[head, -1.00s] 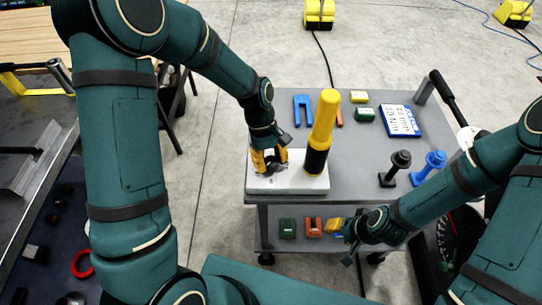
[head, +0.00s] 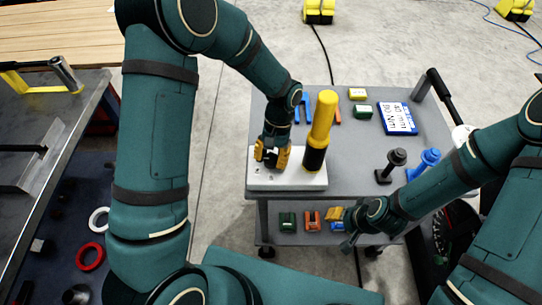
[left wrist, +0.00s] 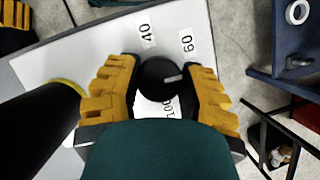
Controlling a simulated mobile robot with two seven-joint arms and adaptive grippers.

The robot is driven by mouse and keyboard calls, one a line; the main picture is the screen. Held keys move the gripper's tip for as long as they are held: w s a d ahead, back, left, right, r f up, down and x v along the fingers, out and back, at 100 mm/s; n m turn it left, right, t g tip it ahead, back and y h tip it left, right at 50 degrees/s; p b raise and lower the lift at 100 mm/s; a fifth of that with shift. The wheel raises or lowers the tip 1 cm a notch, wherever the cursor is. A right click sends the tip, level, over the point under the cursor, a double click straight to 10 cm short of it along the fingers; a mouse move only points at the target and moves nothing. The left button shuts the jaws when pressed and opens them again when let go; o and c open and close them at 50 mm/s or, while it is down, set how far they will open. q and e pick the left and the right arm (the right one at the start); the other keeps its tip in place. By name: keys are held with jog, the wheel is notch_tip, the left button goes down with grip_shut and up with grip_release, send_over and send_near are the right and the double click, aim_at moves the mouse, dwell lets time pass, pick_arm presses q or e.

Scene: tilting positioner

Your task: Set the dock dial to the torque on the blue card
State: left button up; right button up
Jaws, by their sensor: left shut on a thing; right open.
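The blue card (head: 398,118) lies at the back right of the grey trolley; its dark print is too small to read surely. The white dock (head: 290,182) sits at the trolley's front left, with a yellow and black tool (head: 320,130) upright in it. My left gripper (head: 271,156) is over the dock. In the left wrist view its fingers (left wrist: 160,72) are shut on the black dial (left wrist: 158,80), one on each side. The dial's white mark points right. Labels 40, 60 and 100 show around it; the right finger hides part of the scale. My right gripper (head: 352,238) is open and empty before the trolley.
A black socket (head: 393,163) and a blue socket (head: 424,162) stand at the trolley's right. Several coloured pieces lie on the lower shelf. A workbench (head: 60,100) stands at the left.

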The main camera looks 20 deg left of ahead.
pick_arm(q)
jog(key=m+y, duration=0.1)
jog(key=m, duration=0.1)
jog(key=m+y, duration=0.1)
jog(key=m, duration=0.2)
jog(key=shift+s+t, duration=0.1)
jog(key=shift+t, duration=0.2)
jog(key=shift+m, duration=0.4)
jog(key=o, duration=1.2)
jog(key=v, duration=1.2)
jog(key=shift+s, duration=0.1)
